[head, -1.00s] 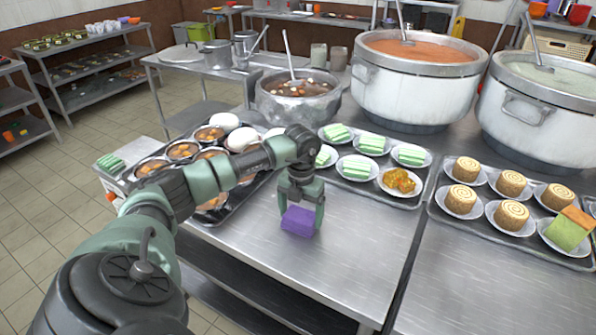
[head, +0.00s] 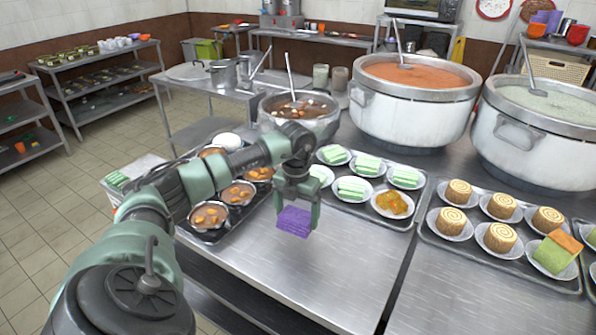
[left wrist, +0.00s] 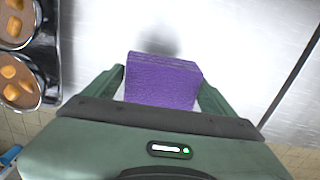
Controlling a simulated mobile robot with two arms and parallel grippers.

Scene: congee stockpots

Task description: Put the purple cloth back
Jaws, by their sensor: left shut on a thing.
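The purple cloth (head: 293,221) is a small folded block. My left gripper (head: 297,207) is shut on it and points down over the bare front part of the steel table (head: 330,255). The left wrist view shows the cloth (left wrist: 162,82) between the two green fingers (left wrist: 162,90), with a soft dark shadow on the steel beyond it. The cloth looks to be held above the table, but the exact height is hard to tell. My right gripper is not in view.
A tray of soup bowls (head: 208,214) lies left of the gripper. A tray of plates with green cakes (head: 352,187) lies behind it, and a tray of rolls (head: 500,237) to the right. Large stockpots (head: 413,105) stand behind. Clear steel surrounds the gripper's front and right.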

